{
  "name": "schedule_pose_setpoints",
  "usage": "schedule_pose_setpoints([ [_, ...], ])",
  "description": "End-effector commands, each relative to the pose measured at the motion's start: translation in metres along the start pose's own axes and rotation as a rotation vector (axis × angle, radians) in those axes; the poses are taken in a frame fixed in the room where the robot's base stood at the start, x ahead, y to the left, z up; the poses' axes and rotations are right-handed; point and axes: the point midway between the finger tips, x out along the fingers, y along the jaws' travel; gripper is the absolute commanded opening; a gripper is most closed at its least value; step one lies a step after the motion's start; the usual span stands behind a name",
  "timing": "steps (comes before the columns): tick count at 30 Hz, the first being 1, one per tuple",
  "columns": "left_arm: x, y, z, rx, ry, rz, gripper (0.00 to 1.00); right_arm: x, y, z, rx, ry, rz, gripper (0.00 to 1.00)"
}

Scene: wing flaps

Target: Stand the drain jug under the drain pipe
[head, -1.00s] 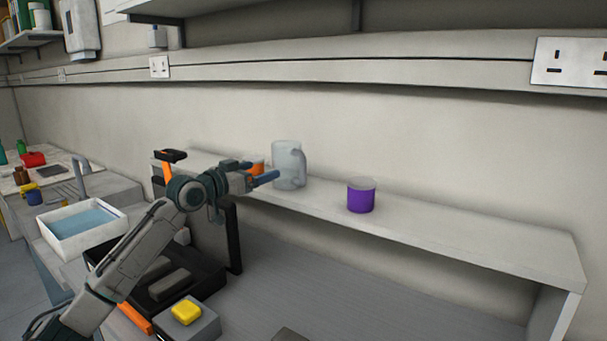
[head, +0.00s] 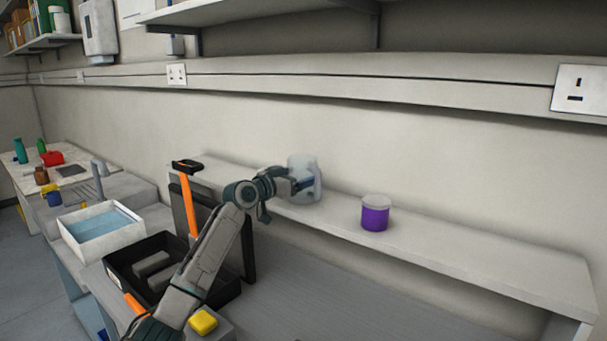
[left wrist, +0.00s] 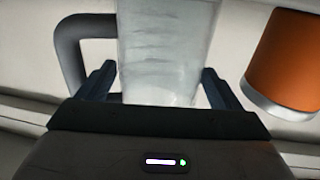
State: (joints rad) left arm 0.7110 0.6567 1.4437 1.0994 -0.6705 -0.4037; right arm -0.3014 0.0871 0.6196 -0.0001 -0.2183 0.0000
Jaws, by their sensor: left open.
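The clear jug (head: 303,166) stands upright on the long shelf against the wall. My left gripper (head: 300,186) is at the jug and hides part of its left side in the head view. In the left wrist view, the jug (left wrist: 165,55) is between the two open fingers (left wrist: 160,88), one on each side of it. Its grey handle (left wrist: 68,48) is to the left, outside the left finger. Whether a finger touches the jug, I cannot tell. My right gripper is not in view. I cannot make out a drain pipe.
A black tray (head: 125,262), a white basin (head: 72,238) and a yellow block (head: 203,320) are lower left.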

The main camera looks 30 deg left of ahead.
Motion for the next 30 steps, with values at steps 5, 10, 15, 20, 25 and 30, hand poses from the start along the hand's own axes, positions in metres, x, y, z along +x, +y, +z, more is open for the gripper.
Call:
schedule_pose_setpoints([
  [5,0.006,0.0,0.001,0.001,-0.001,0.0,0.86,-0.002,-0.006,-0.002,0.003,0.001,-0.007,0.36],
  [10,0.005,0.0,0.001,0.001,0.0,0.0,0.79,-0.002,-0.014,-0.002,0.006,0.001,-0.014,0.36],
  [15,0.005,0.0,0.001,0.001,0.0,0.0,0.5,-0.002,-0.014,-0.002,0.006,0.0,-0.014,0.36],
  [20,0.005,0.0,0.001,0.001,0.0,0.0,0.46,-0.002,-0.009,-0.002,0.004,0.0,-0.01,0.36],
  [25,0.005,0.0,-0.002,0.002,0.002,0.0,0.46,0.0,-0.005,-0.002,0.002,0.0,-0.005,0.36],
  [30,0.005,0.0,-0.014,0.003,0.004,0.0,0.46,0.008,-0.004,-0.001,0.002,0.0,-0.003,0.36],
])
